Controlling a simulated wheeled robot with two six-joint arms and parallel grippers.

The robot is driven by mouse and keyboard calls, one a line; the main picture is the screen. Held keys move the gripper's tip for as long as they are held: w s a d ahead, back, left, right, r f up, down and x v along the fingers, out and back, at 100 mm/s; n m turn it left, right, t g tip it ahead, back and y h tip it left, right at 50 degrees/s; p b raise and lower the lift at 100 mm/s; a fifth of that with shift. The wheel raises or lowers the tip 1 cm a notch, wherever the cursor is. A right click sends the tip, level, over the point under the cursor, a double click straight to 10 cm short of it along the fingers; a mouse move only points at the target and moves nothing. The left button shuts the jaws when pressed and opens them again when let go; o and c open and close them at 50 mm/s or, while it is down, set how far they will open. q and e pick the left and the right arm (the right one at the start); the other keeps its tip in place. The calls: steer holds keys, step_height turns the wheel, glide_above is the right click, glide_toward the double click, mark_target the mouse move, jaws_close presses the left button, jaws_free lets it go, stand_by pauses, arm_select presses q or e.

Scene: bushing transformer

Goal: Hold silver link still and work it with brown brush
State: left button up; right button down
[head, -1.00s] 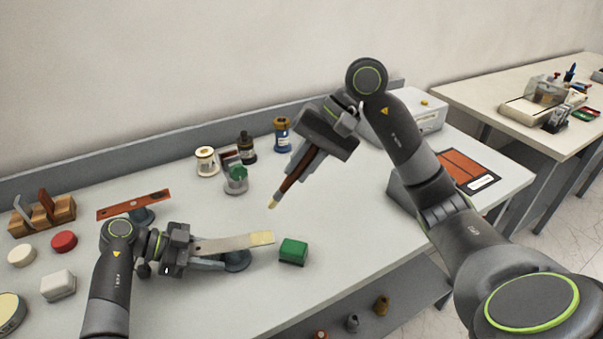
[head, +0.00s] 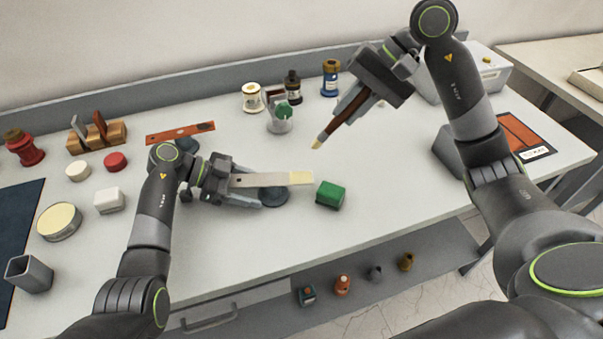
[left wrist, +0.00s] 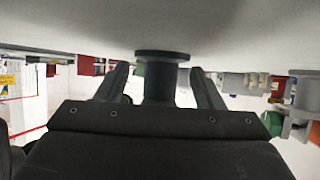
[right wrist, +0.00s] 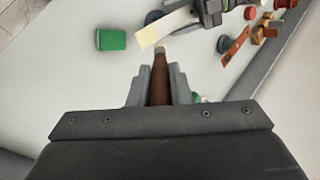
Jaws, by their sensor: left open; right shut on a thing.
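The silver link (head: 262,181) is a flat bar with a pale cream end, lying over a dark round stand (head: 276,197). My left gripper (head: 258,200) is open at the stand, below the link. In the left wrist view the stand's stem (left wrist: 160,85) is between its spread fingers, apart from both. My right gripper (head: 352,108) is shut on the brown brush (head: 341,120), whose pale tip points down above and beyond the link's cream end, apart from it. The brush (right wrist: 160,82) also shows between the fingers in the right wrist view.
A green block (head: 330,194) lies just right of the link's end. An orange level-like bar (head: 180,132) on another stand is behind the left arm. Bottles and jars (head: 280,112) stand at the back. The table front is mostly clear.

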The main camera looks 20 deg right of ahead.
arm_select(q)
steer(key=v, duration=1.2)
